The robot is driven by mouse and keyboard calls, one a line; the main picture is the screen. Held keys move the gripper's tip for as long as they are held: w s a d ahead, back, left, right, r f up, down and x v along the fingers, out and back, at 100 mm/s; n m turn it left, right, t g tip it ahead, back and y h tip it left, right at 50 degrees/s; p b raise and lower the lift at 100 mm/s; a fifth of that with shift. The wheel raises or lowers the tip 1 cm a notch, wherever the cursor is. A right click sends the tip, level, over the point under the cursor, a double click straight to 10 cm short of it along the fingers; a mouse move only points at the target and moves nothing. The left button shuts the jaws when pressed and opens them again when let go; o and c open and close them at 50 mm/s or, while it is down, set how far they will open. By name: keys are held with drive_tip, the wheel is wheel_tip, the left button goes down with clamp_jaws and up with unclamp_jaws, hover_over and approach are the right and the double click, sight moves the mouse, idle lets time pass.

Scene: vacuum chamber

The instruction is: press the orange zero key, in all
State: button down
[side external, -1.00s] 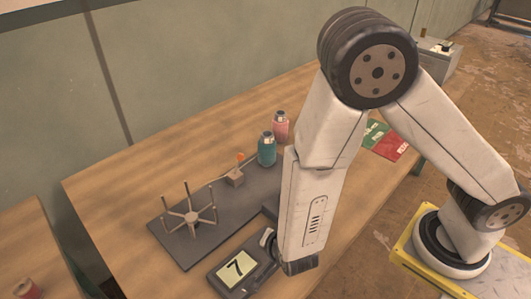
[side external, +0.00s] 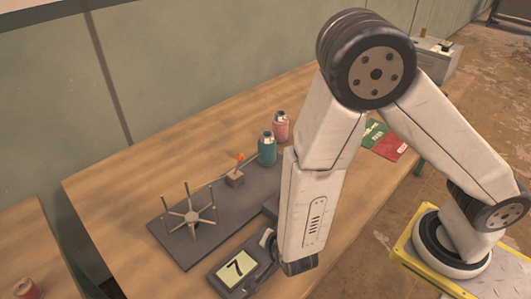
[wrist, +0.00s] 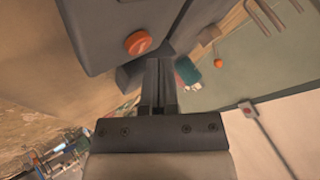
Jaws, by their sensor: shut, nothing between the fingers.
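The orange round key (wrist: 138,43) sits on a dark grey housing (wrist: 95,22) in the wrist view. My gripper (wrist: 160,68) is shut and empty, with its fingertips below and to the right of the key in the picture. I cannot tell whether the fingertips touch the housing; they do not cover the key. In the side view a dark device with a pale display (side external: 238,268) reads 7. My forearm hides the key and most of my gripper there.
A dark base plate holds a spoked stand (side external: 192,216) and a small block with an orange ball (side external: 240,156). A teal bottle (side external: 267,149) and a pink bottle (side external: 281,126) stand behind. Green and red cards (side external: 390,146) lie at the right. The table's left part is clear.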

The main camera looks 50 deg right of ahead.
drive_tip(key=shift+f, duration=0.8)
idle(0.9)
drive_tip(key=shift+r, duration=0.85)
drive_tip(key=shift+r, duration=0.15)
drive_tip(key=shift+r, duration=2.4)
drive_tip(key=shift+w, duration=0.15)
